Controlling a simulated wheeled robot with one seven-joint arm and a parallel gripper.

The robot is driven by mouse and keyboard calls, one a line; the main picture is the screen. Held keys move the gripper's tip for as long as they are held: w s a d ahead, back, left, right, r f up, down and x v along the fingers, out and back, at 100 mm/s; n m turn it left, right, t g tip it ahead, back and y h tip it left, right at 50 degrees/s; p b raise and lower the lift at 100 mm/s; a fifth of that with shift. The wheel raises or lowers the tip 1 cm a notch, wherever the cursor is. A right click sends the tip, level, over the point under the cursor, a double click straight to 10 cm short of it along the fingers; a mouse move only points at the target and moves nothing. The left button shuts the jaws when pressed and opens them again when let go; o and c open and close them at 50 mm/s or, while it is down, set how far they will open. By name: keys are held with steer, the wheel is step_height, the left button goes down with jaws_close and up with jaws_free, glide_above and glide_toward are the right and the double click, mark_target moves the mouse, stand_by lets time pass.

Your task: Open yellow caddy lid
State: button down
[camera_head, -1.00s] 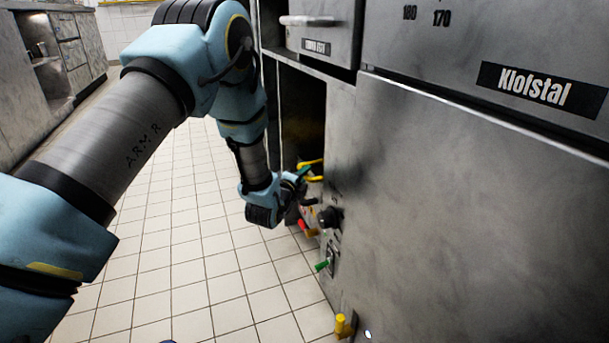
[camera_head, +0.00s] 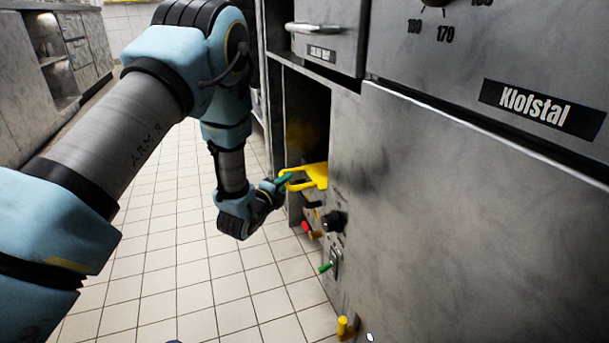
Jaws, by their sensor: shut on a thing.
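The yellow caddy lid (camera_head: 316,174) shows at the dark opening in the steel unit. It has a loop-like handle on its left side and sticks out of the opening. My gripper (camera_head: 284,180), with teal fingertips, is shut on the handle of the lid from the left. The caddy below the lid is mostly hidden in the recess and behind the unit's front edge.
Below the opening are a black knob (camera_head: 333,220), a red button (camera_head: 306,227) and a green-tipped switch (camera_head: 326,267). A yellow fitting (camera_head: 343,326) sits near the floor. A large steel door (camera_head: 450,220) stands at right. The tiled floor (camera_head: 170,270) at left is clear.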

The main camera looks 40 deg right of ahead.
steer(key=a, duration=0.1)
steer(key=w+a, duration=0.1)
steer(key=a, duration=0.1)
steer(key=w+a, duration=0.1)
steer(key=a, duration=0.1)
steer(key=c, duration=0.8)
jaws_free()
steer(key=shift+d, duration=0.1)
steer(key=shift+s+p, duration=0.1)
steer(key=shift+p, duration=0.2)
steer(key=p+v, duration=0.3)
steer(key=v, duration=0.7)
steer(key=shift+a+p, duration=0.35)
steer(key=shift+a, duration=0.05)
steer(key=shift+s, duration=0.15)
